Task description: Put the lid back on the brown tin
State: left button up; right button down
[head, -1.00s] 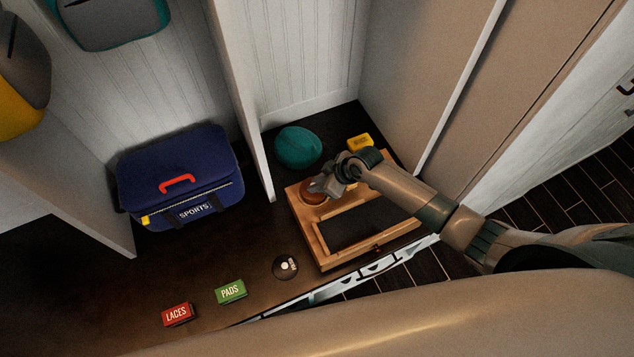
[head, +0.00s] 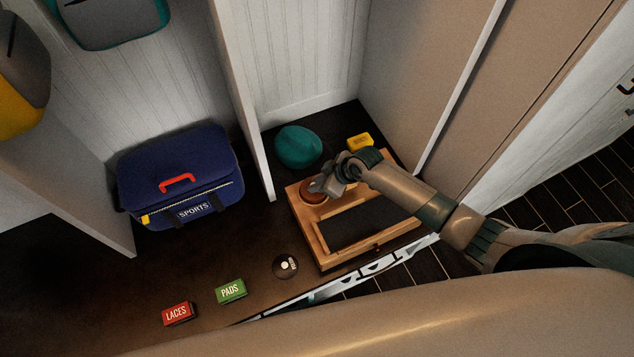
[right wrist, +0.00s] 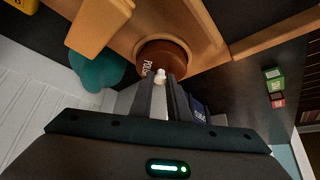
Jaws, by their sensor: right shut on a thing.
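The brown tin (head: 312,192) sits at the far left corner of a wooden tray (head: 313,235). In the right wrist view, a round brown top (right wrist: 162,56) with part of a word starting "POL" and a small white knob (right wrist: 160,75) shows at my fingertips. My right gripper (head: 318,186) is at the tin from above and is shut on the white knob; it also shows in the right wrist view (right wrist: 160,84). My fingers hide part of the tin, and I cannot tell whether lid and tin touch all around. My left gripper is not in view.
A dark disc with a white knob (head: 285,266) lies left of the tray. Green PADS (head: 230,291) and red LACES (head: 178,313) boxes lie nearer. A teal round object (head: 298,147) and yellow block (head: 360,141) are behind the tray. A blue sports bag (head: 180,180) stands left, beyond a divider.

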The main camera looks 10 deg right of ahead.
dwell(0.8)
jog(key=c, duration=1.1)
grip_release()
jog(key=shift+r, duration=0.1)
jog(key=shift+r+p, duration=3.3)
jog(key=shift+r, duration=0.1)
jog(key=shift+c, duration=0.4)
grip_shut()
jog(key=shift+f+b, duration=2.15)
jog(key=shift+f, duration=0.6)
